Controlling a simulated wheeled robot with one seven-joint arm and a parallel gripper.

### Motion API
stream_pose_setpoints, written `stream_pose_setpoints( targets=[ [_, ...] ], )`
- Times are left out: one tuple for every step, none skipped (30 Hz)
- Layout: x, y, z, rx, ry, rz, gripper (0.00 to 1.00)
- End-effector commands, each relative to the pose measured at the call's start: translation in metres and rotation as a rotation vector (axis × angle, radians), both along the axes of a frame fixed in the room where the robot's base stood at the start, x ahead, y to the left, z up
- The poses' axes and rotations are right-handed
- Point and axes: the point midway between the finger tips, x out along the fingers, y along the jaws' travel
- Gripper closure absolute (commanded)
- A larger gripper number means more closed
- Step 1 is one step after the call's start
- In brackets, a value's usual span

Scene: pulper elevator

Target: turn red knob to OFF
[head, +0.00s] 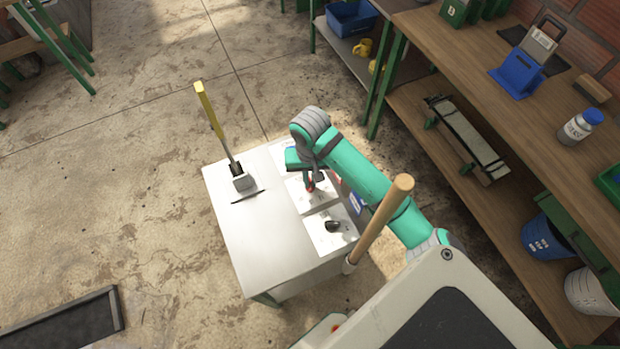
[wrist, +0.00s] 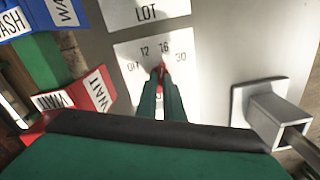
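The red knob (wrist: 161,72) sits on a white dial plate (wrist: 197,52) marked 12, 16 and 30, with a partly readable OFF at the left. In the wrist view the two green fingers of my gripper (wrist: 162,80) stand close on either side of the knob and look shut on it. Its pointer lies near the 16, though the fingers hide part of it and the lower plate. In the head view the red knob (head: 309,183) shows below my gripper, on the middle plate of the white cabinet (head: 250,243).
A black knob (head: 332,226) is on the nearer plate. A lever with a yellow handle (head: 205,103) rises from the cabinet's left. A wooden handle (head: 386,213) stands close to my arm at the right. A square metal socket (wrist: 268,112) and a LOT card (wrist: 146,12) flank the dial.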

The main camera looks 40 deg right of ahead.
Motion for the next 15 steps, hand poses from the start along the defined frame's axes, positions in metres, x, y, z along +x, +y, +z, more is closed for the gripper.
stream_pose_setpoints(
  targets=[
    [0.0,0.0,0.0002,0.0,0.0,0.0,1.0],
    [0.0,0.0,0.0002,0.0,0.0,0.0,1.0],
    [0.0001,-0.0001,0.0003,0.0,0.0,0.0,1.0],
    [0.0001,-0.0001,0.0003,0.0,0.0,0.001,1.0],
    [0.0001,-0.0001,0.0003,0.0,0.0,0.002,1.0],
    [0.0,-0.0001,0.0004,0.0,0.0,0.005,1.0],
    [0.0,-0.0002,0.0004,0.0,0.0,0.009,1.0],
    [0.0001,-0.0003,0.0005,0.0,0.0,0.014,1.0],
    [0.0,-0.0004,0.0006,-0.001,0.0,0.022,1.0],
    [0.0,-0.0006,0.0007,-0.001,0.0,0.029,1.0],
    [0.0,-0.0007,0.0008,-0.001,0.0,0.039,1.0],
    [0.0,-0.0009,0.001,-0.001,0.0,0.055,1.0],
    [0.0,-0.0009,0.0011,-0.001,0.0,0.068,1.0],
    [0.0002,-0.0008,0.0011,-0.001,0.0,0.083,1.0],
    [0.0003,-0.0007,0.0011,-0.002,-0.001,0.107,1.0]
  ],
)
